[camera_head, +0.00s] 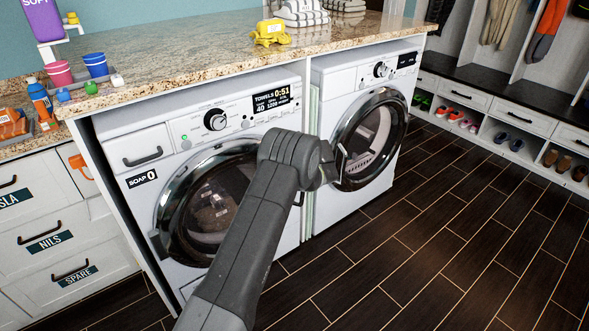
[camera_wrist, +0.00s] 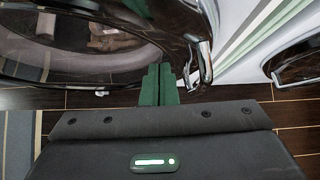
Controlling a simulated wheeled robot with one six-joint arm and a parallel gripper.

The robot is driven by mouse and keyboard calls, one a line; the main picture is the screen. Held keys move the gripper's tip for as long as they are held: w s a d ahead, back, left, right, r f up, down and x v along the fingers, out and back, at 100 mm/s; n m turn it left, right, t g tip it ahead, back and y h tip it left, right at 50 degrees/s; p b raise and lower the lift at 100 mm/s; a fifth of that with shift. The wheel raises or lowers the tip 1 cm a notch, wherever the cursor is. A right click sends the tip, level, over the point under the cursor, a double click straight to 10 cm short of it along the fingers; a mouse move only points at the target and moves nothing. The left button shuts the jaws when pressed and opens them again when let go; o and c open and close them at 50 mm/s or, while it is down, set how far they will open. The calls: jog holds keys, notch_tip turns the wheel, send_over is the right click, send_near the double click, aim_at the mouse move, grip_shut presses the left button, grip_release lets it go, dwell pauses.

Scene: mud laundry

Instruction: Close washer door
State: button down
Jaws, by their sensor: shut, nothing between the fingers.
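The left machine, the washer (camera_head: 150,145), has a soap drawer and a lit display reading TOWELS 0:51. Its round door (camera_head: 203,205) has a chrome rim and dark glass, with laundry visible behind. The door lies at or close to the washer front; my arm hides its right part, so I cannot tell if it is fully shut. In the wrist view the door glass (camera_wrist: 60,50) fills the upper left, with a chrome handle (camera_wrist: 201,55) at its right edge. My gripper (camera_wrist: 158,72) is shut and empty, just below the rim, left of the handle. Contact is unclear.
A second machine (camera_head: 335,95) with a round chrome-rimmed door stands to the right, behind my wrist. A granite counter (camera_head: 190,50) runs above both. Drawers (camera_head: 50,235) stand at left. Dark floor (camera_head: 440,230) is clear at right. A shoe bench (camera_head: 480,98) stands behind.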

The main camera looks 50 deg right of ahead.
jog(key=v, duration=1)
jog(key=shift+a, duration=0.15)
